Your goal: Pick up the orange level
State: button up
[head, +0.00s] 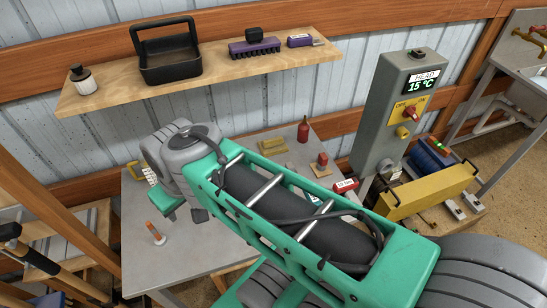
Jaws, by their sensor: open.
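I cannot pick out an orange level for certain. A small orange-handled item with a pale lower end (156,233) is on the grey table (185,262), at its front left. A yellow piece (133,170) shows at the table's left edge, partly hidden behind my wrist; its shape is unclear. My green and grey arm crosses the view from the lower right to the table. My gripper (180,207) is at the arm's far end, over the table's left half, mostly hidden by the wrist. It is open, and nothing shows held in it.
Yellow blocks (272,145), a red bottle (303,130) and a small red item (322,160) are at the table's back. A wooden shelf (110,93) with a black caddy (166,52) hangs above. A grey control box (378,105) stands at right.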

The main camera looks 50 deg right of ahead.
aim_at(432, 140)
jog(key=u, duration=0.05)
jog(key=k, duration=0.8)
jog(key=u, duration=1)
jog(key=i, duration=0.75)
jog(key=z, duration=2.6)
jog(key=i, duration=0.5)
jog(key=z, duration=0.1)
jog(key=k, duration=0.15)
